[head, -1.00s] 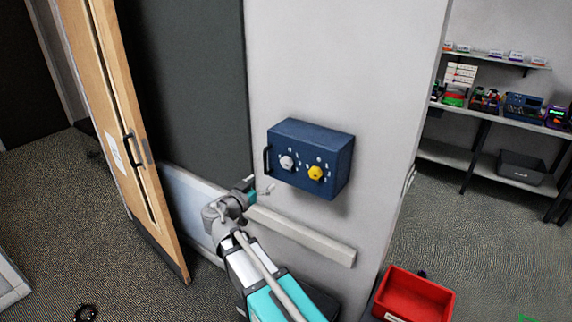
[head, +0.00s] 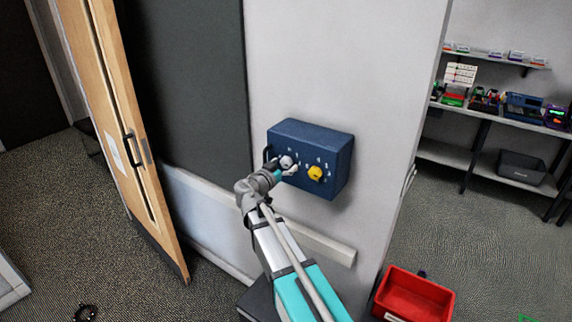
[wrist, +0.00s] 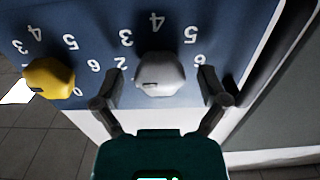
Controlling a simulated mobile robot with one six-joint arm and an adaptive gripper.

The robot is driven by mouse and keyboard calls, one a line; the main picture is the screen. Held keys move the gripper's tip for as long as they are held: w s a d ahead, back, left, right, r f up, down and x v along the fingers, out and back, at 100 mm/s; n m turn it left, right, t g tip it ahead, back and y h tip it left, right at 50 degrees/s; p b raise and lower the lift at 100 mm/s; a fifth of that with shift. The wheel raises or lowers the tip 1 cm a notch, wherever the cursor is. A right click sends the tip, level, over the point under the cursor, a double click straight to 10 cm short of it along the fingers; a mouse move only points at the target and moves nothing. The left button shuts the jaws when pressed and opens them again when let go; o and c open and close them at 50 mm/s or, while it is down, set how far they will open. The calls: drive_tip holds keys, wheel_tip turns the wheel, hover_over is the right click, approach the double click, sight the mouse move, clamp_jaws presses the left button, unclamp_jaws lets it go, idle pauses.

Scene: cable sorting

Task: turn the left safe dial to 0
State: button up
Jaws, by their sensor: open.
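The blue safe box (head: 318,142) is fixed to the wall, with two dials on its front face. The left dial is pale grey-white (head: 287,161); in the wrist view this grey dial (wrist: 163,70) is in the middle, with white digits around it and a small dark mark on its lower left part. The right dial is yellow (head: 315,173) and shows at the left of the wrist view (wrist: 50,78). My gripper (wrist: 160,78) is open, one finger on either side of the grey dial, with gaps visible. I cannot tell whether any finger touches the face.
A black handle (head: 266,158) is on the left side of the safe. A pale wall rail (head: 310,237) runs below it. A red bin (head: 415,297) stands at lower right, and a wooden door (head: 125,140) is at left.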

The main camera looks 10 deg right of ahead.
drive_tip(key=shift+w+d, duration=0.3)
drive_tip(key=c, duration=1.1)
drive_tip(key=shift+c, duration=0.2)
